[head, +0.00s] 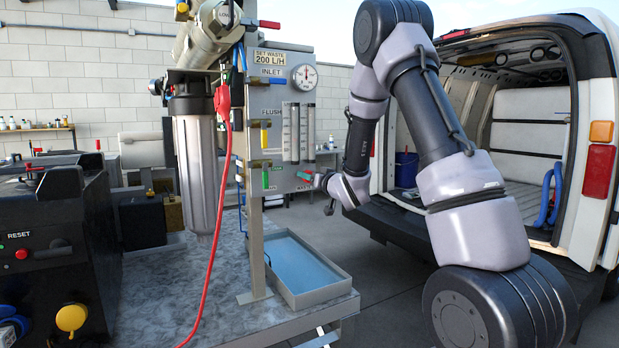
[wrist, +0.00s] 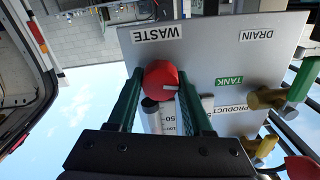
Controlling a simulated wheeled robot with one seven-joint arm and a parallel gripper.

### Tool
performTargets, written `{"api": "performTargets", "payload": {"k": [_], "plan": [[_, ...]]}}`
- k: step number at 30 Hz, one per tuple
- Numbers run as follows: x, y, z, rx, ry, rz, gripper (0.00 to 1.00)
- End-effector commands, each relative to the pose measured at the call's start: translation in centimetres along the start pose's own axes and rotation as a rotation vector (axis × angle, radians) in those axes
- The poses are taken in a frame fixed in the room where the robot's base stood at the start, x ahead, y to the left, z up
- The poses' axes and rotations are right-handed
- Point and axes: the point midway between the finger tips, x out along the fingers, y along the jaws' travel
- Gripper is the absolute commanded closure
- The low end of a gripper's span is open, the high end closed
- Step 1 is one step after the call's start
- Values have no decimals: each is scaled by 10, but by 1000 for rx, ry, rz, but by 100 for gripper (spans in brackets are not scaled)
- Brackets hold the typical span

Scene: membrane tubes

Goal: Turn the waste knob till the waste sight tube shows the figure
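The red waste knob (wrist: 161,80) has a pale pointer mark and sits by the WASTE label (wrist: 157,33) on the grey panel, which appears upside down in the wrist view. The knob also shows in the head view (head: 304,176) at the panel's lower right. My gripper (wrist: 160,76) has its green fingers apart, one on each side of the knob, with the tips close to it; I cannot make out firm contact. In the head view my gripper (head: 323,194) is right of the panel. Sight tubes (head: 295,133) stand on the panel; their readings are too small to tell. A placard (head: 284,59) reads SET WASTE 200 L/H.
A round gauge (head: 305,77) sits above the tubes. Yellow (head: 264,137) and green (head: 265,179) valve handles line the panel's left. A red hose (head: 214,230) hangs left of it. A blue-bottomed tray (head: 300,268) is below. A van (head: 600,170) stands open at right.

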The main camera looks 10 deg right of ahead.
Motion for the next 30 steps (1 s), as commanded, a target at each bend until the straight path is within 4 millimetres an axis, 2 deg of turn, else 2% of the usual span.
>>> {"api": "performTargets", "payload": {"k": [8, 14, 30], "plan": [[0, 0, 0, -16, 0, 0, 100], [0, 0, 0, -94, 0, 0, 100], [0, -2, 1, -564, 0, 1, 100]]}}
